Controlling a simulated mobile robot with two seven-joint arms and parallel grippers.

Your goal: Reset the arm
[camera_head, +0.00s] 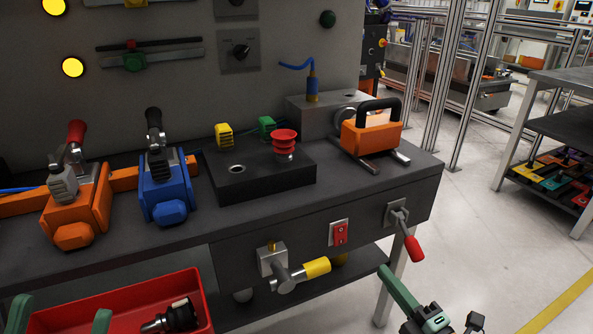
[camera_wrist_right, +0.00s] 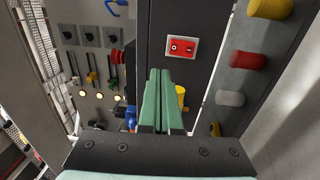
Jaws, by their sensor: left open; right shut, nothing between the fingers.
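My right gripper (camera_head: 384,272) is at the lower right of the head view, in front of the bench and below the lever with the red grip. In the right wrist view its green fingers (camera_wrist_right: 165,75) are pressed together with nothing between them. The fingertips point toward the red rocker switch (camera_wrist_right: 182,47), apart from it as far as I can tell. My left gripper (camera_head: 62,308) is at the lower left edge of the head view, its two green fingers spread apart, in front of the red bin. Most of the left hand is out of frame.
The red bin (camera_head: 205,290) holds a dark tool. The bench front carries a yellow-handled valve (camera_head: 316,267), a red switch (camera_head: 340,234) and a red-tipped lever (camera_head: 413,247). Orange and blue clamp units stand on the bench top.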

